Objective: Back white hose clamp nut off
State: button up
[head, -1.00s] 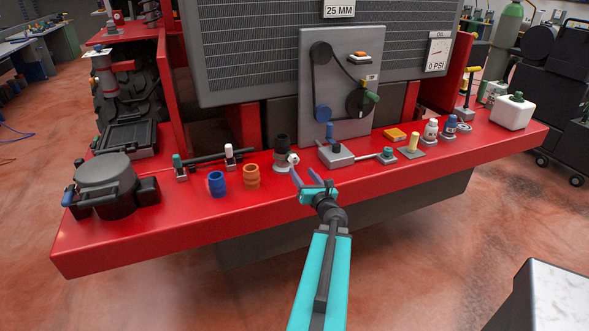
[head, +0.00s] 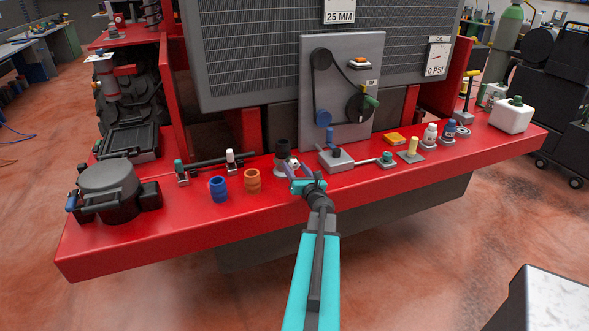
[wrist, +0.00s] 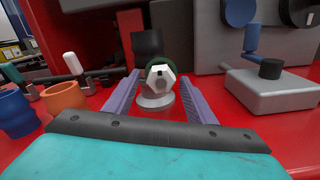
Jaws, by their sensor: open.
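The white hose clamp nut (wrist: 160,78) is a pale hex nut facing me on the front of a dark hose (wrist: 147,43) that stands on a round grey base (wrist: 155,101). In the head view the nut (head: 293,163) sits just beyond my fingertips, partly hidden by them. My gripper (wrist: 160,80) is open, with one purple-grey finger on each side of the nut. In the wrist view there are visible gaps between the nut and both fingers. I cannot tell exactly how deep the nut is between them. My gripper (head: 291,168) is above the red shelf.
An orange ribbed coupler (head: 252,181) and a blue one (head: 218,188) stand to the left. A grey box with a crank (head: 335,160) is close on the right. A grey panel with belt pulleys (head: 341,100) rises behind. The red shelf's front strip (head: 180,228) is clear.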

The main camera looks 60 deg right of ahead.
dwell(0.3)
jog(key=c, duration=1)
jog(key=shift+a, duration=0.15)
jog(key=shift+c, duration=0.2)
jog(key=shift+n+b, duration=0.5)
jog(key=shift+b, duration=0.55)
